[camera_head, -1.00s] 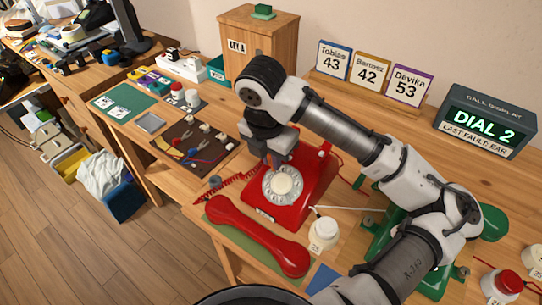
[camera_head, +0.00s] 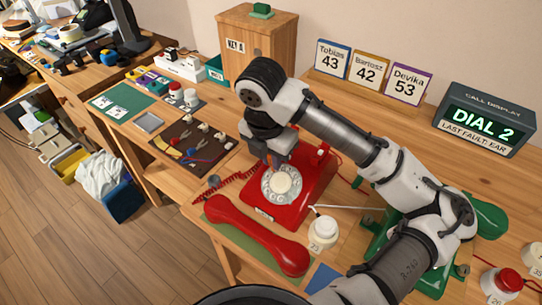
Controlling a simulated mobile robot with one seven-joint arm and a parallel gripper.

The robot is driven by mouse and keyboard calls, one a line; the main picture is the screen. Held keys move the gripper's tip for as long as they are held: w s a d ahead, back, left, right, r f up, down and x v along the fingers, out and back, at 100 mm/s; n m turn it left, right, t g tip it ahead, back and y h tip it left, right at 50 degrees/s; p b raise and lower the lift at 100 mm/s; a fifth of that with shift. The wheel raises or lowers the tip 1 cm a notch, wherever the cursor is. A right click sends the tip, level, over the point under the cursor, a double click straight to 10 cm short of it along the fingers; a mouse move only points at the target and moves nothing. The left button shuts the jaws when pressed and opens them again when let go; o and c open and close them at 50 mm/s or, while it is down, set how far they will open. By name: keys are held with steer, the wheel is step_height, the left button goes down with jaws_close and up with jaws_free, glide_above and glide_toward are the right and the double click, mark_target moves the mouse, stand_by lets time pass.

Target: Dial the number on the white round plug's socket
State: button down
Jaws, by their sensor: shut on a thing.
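A red rotary phone (camera_head: 302,203) stands on the desk with a white dial (camera_head: 282,184). My gripper (camera_head: 275,163) points down at the dial's upper left edge; its fingertips are partly hidden behind its own body, and its jaws are shut. What lies between them is too small to make out. The red handset (camera_head: 256,235) lies off the phone on a green mat in front. A white round plug (camera_head: 323,230) stands right of the handset, with a small tag reading about 25. The call display (camera_head: 486,119) reads "DIAL 2" and "LAST FAULT: EAR".
Name cards show Tobias 43 (camera_head: 332,57), Bartosz 42 (camera_head: 367,70) and Devika 53 (camera_head: 410,83). A green phone (camera_head: 489,220) is partly behind my arm. A dark tool board (camera_head: 193,149) lies left of the red phone. A red-topped plug (camera_head: 502,282) stands at lower right.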

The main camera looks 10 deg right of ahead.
steer(key=shift+d, duration=0.15)
stand_by(0.3)
steer(key=shift+d+r, duration=0.15)
steer(key=shift+d, duration=0.3)
steer(key=shift+s+d+r+p, duration=0.15)
steer(key=shift+d+p, duration=0.2)
steer(key=shift+d, duration=0.35)
